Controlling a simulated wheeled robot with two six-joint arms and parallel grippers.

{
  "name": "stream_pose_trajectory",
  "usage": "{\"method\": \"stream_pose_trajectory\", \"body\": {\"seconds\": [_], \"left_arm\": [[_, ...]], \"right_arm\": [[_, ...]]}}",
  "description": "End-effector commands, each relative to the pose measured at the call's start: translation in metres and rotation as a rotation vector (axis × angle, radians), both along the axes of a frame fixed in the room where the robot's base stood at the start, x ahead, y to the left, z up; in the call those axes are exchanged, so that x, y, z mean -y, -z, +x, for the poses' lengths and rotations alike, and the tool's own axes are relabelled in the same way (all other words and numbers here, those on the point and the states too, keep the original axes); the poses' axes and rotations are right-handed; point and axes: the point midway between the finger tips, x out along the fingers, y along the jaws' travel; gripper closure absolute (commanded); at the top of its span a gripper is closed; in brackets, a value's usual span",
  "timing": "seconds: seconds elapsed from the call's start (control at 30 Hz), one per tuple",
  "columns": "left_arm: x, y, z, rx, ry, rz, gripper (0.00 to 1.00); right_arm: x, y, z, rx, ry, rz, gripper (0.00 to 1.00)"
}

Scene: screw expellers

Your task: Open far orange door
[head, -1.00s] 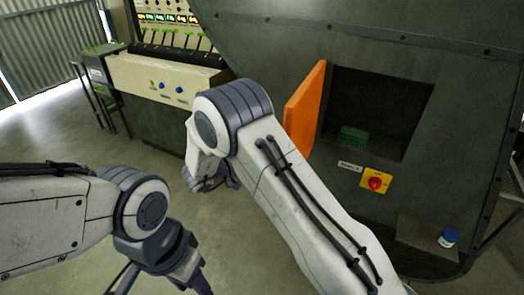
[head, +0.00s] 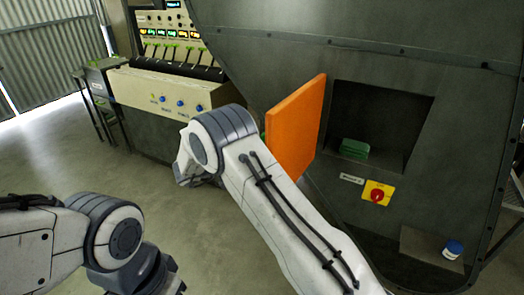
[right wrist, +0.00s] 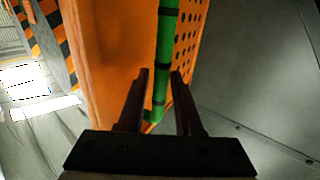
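The orange door (head: 298,125) stands swung out from the left side of a dark recess in the grey machine in the head view. In the right wrist view the orange door (right wrist: 100,60) fills the middle, with a perforated part at right and a green handle bar (right wrist: 167,40) running down it. My right gripper (right wrist: 161,75) has its fingers apart, one on each side of the bar; contact is not clear. In the head view it is hidden behind my arm and the door.
The recess (head: 385,110) holds a green block (head: 354,148). A red switch on a yellow plate (head: 377,194) sits below it, and a blue-capped jar (head: 453,249) stands on a ledge. A control console (head: 165,95) is behind left. Floor between is clear.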

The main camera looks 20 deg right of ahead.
Motion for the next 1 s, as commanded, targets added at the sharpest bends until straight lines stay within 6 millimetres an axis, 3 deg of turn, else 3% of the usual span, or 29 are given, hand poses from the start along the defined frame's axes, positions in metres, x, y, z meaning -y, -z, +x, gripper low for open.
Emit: {"method": "stream_pose_trajectory", "body": {"seconds": [0.43, 0.8, 1.0], "left_arm": [[0.000, 0.004, 0.000, 0.000, 0.000, 0.000, 0.50], [0.000, 0.022, 0.000, 0.000, 0.000, 0.000, 0.50], [0.000, 0.026, 0.000, 0.000, 0.000, 0.000, 0.50]], "right_arm": [[-0.013, 0.003, -0.001, -0.001, -0.005, 0.003, 0.50], [-0.082, 0.004, -0.007, 0.000, -0.007, 0.003, 0.50], [-0.104, 0.002, -0.010, -0.001, -0.003, 0.002, 0.50]]}}
